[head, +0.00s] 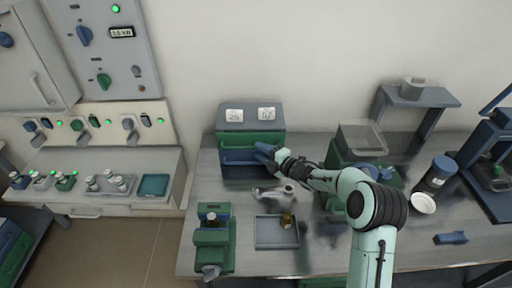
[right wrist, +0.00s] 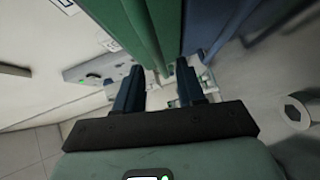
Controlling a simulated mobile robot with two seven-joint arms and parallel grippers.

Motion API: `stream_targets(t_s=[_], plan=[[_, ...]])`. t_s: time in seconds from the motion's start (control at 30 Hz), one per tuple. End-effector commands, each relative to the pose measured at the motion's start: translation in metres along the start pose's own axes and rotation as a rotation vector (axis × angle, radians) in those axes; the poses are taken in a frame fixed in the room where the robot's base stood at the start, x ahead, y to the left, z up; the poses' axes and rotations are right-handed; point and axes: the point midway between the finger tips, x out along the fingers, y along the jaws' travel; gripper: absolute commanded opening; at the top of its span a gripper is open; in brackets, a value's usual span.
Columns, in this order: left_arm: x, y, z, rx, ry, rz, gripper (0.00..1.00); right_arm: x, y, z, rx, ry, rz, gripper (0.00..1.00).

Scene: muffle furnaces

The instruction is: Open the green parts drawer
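The small drawer cabinet (head: 227,119) stands at the back left of the steel table in the head view. Its green drawer (head: 250,140) is the upper one, above a blue drawer (head: 236,157), and looks closed. My right gripper (head: 262,151) is in front of the cabinet's right part, its blue fingers pointing at the front. In the right wrist view its fingers (right wrist: 160,90) are apart, with the green front (right wrist: 150,25) just beyond them. I see nothing clearly held between them. Contact with the drawer cannot be told. My left gripper is not in view.
A grey tray (head: 277,245), a green and blue device (head: 213,245) and a grey object (head: 268,194) lie in front of the cabinet. A green machine (head: 340,158) stands to its right. Furnace panels (head: 105,55) are at the left.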

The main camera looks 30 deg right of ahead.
Motion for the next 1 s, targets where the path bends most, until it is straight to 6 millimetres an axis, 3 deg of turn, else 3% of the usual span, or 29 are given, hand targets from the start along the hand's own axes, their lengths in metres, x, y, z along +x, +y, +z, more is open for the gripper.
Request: stream_targets(t_s=[0.2,0.57,0.7,0.87,1.0], plan=[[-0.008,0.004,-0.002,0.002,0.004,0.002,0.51,0.026,0.001,-0.001,0.0,0.002,0.002,0.39],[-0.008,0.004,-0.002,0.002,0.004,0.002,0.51,0.031,0.0,0.0,0.0,0.0,0.001,0.39],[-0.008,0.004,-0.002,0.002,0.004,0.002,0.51,0.031,0.0,0.0,0.0,0.0,0.001,0.0],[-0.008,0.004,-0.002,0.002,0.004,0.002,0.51,0.031,0.0,0.0,-0.001,0.0,0.001,0.0],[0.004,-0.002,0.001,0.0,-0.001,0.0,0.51,0.027,-0.004,-0.004,-0.002,0.001,0.0,0.0]])
